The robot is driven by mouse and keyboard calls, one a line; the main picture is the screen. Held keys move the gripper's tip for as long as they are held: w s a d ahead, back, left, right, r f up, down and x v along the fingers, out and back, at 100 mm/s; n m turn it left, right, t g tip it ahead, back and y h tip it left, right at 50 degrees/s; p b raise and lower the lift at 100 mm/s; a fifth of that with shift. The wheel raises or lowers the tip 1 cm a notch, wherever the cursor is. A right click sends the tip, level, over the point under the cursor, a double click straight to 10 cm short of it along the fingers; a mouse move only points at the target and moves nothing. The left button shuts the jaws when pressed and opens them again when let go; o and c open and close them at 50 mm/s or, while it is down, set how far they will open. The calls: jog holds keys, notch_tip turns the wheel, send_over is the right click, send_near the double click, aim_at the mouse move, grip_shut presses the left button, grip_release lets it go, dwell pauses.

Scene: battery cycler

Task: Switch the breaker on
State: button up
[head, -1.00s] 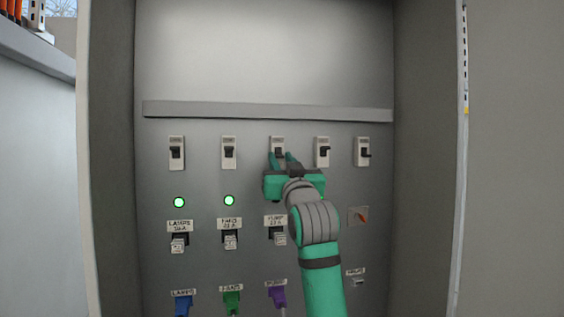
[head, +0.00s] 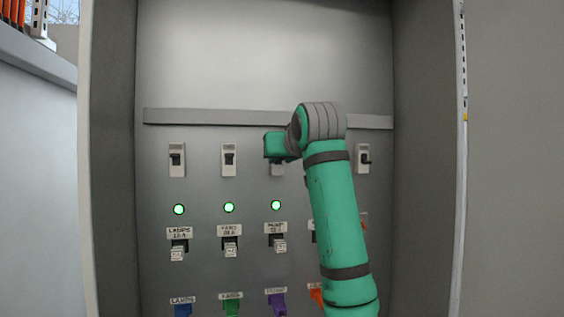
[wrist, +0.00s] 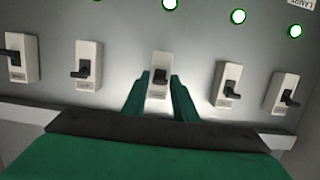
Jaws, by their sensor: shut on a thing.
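The breakers sit in a row across the panel. The middle breaker (wrist: 160,67) is a pale housing with a dark lever, and my gripper (wrist: 160,84) has one green finger on each side of it in the wrist view. The gripper is shut on this breaker; the exact contact is unclear. In the head view my gripper's body (head: 277,146) covers most of the middle breaker, and the fingers are hidden. The green lamp (head: 276,205) under it is lit; it also shows in the wrist view (wrist: 170,4).
Neighbouring breakers stand close at the left (wrist: 86,66) and right (wrist: 229,84) in the wrist view. A grey rail (head: 210,116) runs above the row. Lit lamps, labelled switches and coloured plugs (head: 232,302) sit below. Cabinet walls (head: 425,150) close both sides.

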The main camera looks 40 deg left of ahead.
jog(key=shift+r+g+h, duration=0.35)
jog(key=shift+g+h, duration=0.05)
jog(key=shift+w, duration=0.1)
dwell(0.3)
jog(key=o, duration=1.1)
jog(key=shift+c, duration=0.2)
jog(key=v, duration=1)
jog(key=shift+d+r, duration=0.25)
